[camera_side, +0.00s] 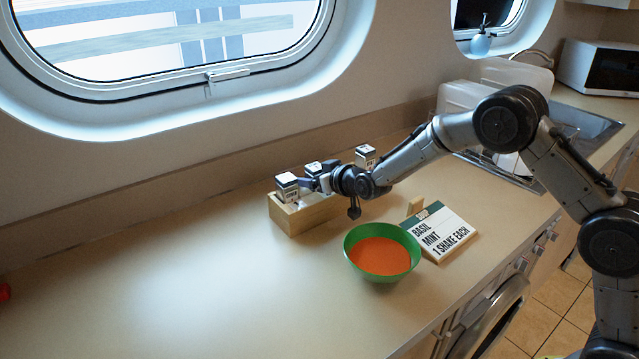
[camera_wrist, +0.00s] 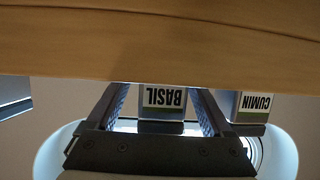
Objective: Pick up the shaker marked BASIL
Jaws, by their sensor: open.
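The shaker marked BASIL (camera_wrist: 163,100) shows upside down in the wrist view, with dark sides and a pale label. My gripper (camera_wrist: 162,92) is open, with one finger on each side of this shaker. Small gaps show beside it, and I cannot tell whether either finger touches. In the side view my gripper (camera_side: 317,183) is at the wooden rack (camera_side: 300,217), level with the middle shaker (camera_side: 313,169), which it partly hides. The shaker marked CUMIN (camera_wrist: 253,106) stands just outside my right finger in the wrist view; it is the front-left one (camera_side: 287,187) in the side view.
A third shaker (camera_side: 365,155) stands at the rack's far end, partly behind my arm. A green bowl (camera_side: 350,262) with orange contents and a sign (camera_side: 443,233) reading BASIL, MINT, 1 SHAKE EACH are in front.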

